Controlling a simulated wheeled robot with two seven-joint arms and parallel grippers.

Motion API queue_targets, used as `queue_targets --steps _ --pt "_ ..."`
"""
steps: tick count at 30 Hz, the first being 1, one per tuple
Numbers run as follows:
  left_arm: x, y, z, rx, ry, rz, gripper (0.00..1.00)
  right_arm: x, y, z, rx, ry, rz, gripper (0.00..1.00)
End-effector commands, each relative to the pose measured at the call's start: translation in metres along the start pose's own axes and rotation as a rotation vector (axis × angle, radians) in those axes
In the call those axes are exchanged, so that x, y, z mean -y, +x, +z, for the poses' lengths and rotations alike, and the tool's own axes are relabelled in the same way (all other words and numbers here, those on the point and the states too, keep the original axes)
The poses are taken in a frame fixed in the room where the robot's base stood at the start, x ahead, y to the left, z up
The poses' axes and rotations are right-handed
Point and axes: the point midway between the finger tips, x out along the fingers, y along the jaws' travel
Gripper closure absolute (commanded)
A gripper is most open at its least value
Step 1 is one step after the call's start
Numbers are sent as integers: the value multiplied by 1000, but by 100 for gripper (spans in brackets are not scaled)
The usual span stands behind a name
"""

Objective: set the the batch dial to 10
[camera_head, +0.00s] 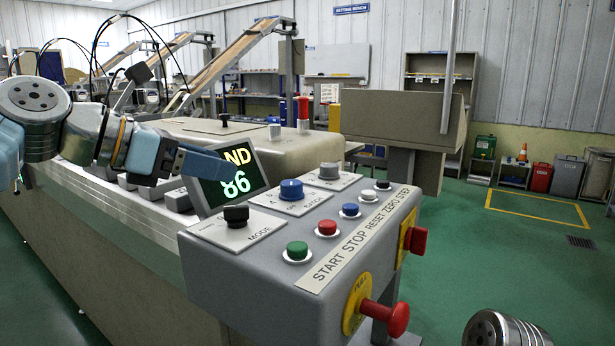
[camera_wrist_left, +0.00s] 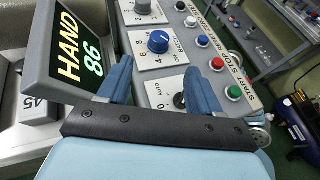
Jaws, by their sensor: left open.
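The batch dial is a blue knob (camera_head: 291,189) on a white plate, on top of the grey control box, between a black MODE knob (camera_head: 236,214) and a grey knob (camera_head: 329,172). In the left wrist view the blue knob (camera_wrist_left: 158,42) stands beyond my fingertips, roughly between their directions. Which number it points at is too small to tell. My left gripper (camera_head: 212,163) is open and empty, in front of the display and left of the blue knob, apart from it. Its two blue fingers (camera_wrist_left: 160,76) stand wide apart. My right gripper is not in view.
A tilted display (camera_wrist_left: 75,58) reads HAND and 86, close to the left fingers. Green (camera_head: 297,250), red (camera_head: 327,228), blue and white buttons line the box's right side. A red mushroom knob (camera_head: 390,316) juts from its front. Open air lies above the box.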

Motion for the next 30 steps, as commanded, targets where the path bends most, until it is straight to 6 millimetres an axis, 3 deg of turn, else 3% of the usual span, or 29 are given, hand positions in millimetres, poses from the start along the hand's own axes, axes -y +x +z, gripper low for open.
queue_targets --steps 12,18,30 --pt "1 87 -1 -3 0 -4 36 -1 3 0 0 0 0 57" --pt "0 120 0 -2 0 -2 36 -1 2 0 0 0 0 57" --pt "0 133 0 -1 1 0 36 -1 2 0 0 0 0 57"
